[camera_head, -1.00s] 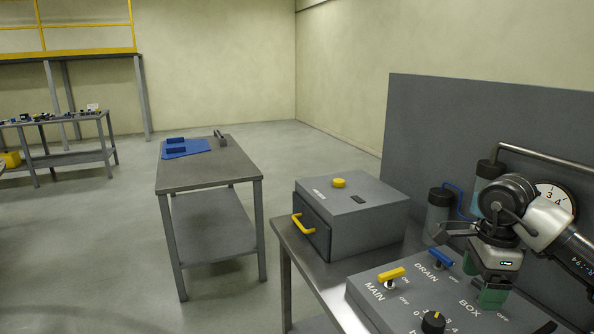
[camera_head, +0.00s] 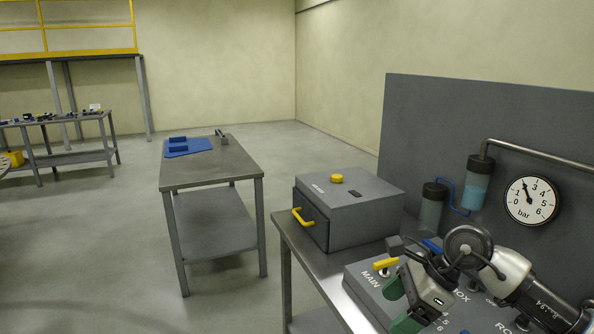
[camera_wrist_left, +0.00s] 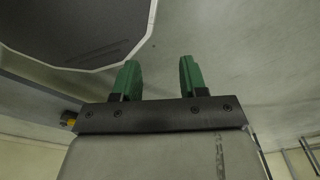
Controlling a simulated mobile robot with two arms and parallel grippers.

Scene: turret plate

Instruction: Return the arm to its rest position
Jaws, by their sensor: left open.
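In the head view, the arm from the right is my right arm. Its gripper (camera_head: 398,306) hangs over the control panel (camera_head: 365,287), its two green fingers apart and nothing seen between them. It covers much of the panel; I cannot tell whether it touches it. My left gripper shows only in the left wrist view (camera_wrist_left: 159,78). Its green fingers are open and empty, with bare floor behind them. The left arm is not in the head view.
A grey box (camera_head: 350,207) with a yellow handle stands left of the panel on the steel bench (camera_head: 300,245). A gauge (camera_head: 532,200) and two canisters are at the upright board (camera_head: 480,110). A side table (camera_head: 215,168) holds blue pieces. Floor between table and bench is clear.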

